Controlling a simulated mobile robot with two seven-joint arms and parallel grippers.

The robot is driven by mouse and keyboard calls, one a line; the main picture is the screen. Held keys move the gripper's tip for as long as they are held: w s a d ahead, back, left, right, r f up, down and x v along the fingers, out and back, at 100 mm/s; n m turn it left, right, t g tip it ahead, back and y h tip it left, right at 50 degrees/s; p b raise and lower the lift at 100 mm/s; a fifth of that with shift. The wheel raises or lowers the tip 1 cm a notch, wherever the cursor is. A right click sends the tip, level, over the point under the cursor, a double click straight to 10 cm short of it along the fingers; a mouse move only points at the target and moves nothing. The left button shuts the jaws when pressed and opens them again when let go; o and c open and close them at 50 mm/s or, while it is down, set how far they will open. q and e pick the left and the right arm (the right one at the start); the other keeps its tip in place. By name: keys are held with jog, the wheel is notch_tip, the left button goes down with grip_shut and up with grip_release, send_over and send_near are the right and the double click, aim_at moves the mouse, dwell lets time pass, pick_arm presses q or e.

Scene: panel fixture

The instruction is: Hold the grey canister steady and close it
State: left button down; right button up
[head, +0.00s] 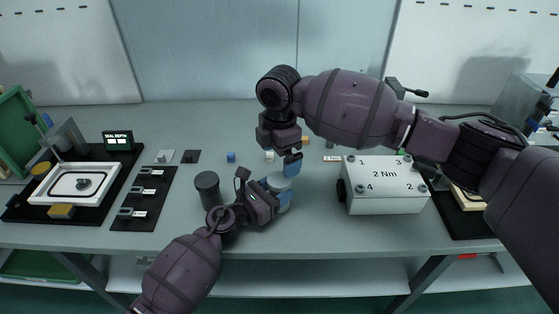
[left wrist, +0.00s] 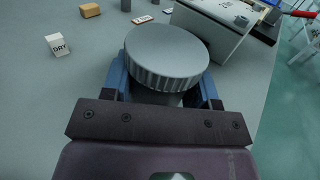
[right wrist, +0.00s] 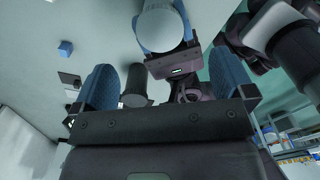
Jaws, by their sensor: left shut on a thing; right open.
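The grey canister (head: 281,181) stands at the middle of the table. In the left wrist view its round, ribbed grey lid (left wrist: 167,57) sits on top and hides most of the body; I cannot tell how tight it is. My left gripper (left wrist: 163,88) is shut around the canister below the lid, a blue finger on each side. My right gripper (head: 292,166) is above and just behind the canister in the head view, pointing down. Its blue fingers are apart and empty in the right wrist view (right wrist: 164,88), where the pale lid top (right wrist: 160,30) shows beyond them.
A dark cylinder (head: 207,187) stands left of the canister. A white box (head: 385,190) marked "2 Nm" stands to the right. Small cubes, one blue (head: 231,157) and one marked DRY (left wrist: 58,45), lie behind. A black strip (head: 146,198) with labelled parts lies left.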

notch_tip(320, 180, up, 10)
jog(key=shift+f, duration=0.2)
pick_arm(q)
jog(key=shift+c, duration=1.5)
grip_release()
jog(key=v, duration=1)
jog(key=shift+s+a, duration=0.25)
jog(key=shift+s, duration=0.05)
pick_arm(e)
jog(key=shift+f, duration=0.15)
